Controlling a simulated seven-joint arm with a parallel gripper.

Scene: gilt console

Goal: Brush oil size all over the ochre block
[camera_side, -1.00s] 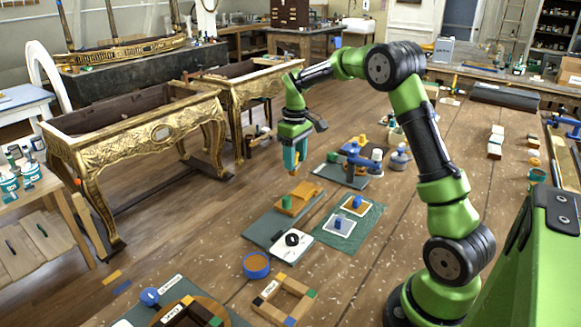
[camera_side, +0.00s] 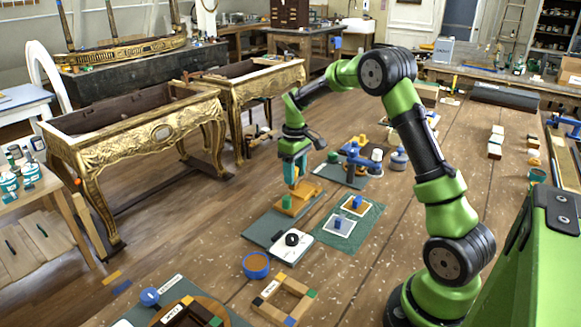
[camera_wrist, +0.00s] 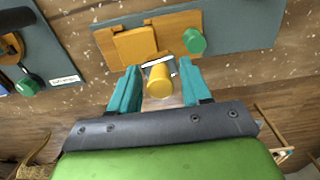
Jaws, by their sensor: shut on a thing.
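The ochre block (camera_side: 311,188) lies on a grey-green board (camera_side: 262,229) in the side view, with a green knob (camera_side: 286,202) at its near end. My gripper (camera_side: 293,184) hangs just over the block's far part. In the wrist view, the teal fingers of my gripper (camera_wrist: 160,76) are shut on a brush with a yellow handle (camera_wrist: 159,82). The ochre block (camera_wrist: 143,45) lies just beyond the brush, with the green knob (camera_wrist: 194,41) to the right. The brush's tip is hard to make out; I cannot tell whether it touches the block.
A white plate with a black ring (camera_side: 292,240) sits at the board's near end. A green mat (camera_side: 348,237) with two framed, blue-knobbed pieces lies to the right. A blue-rimmed bowl (camera_side: 256,265) stands nearer. Behind is a board with a blue clamp-like fixture (camera_side: 357,160).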

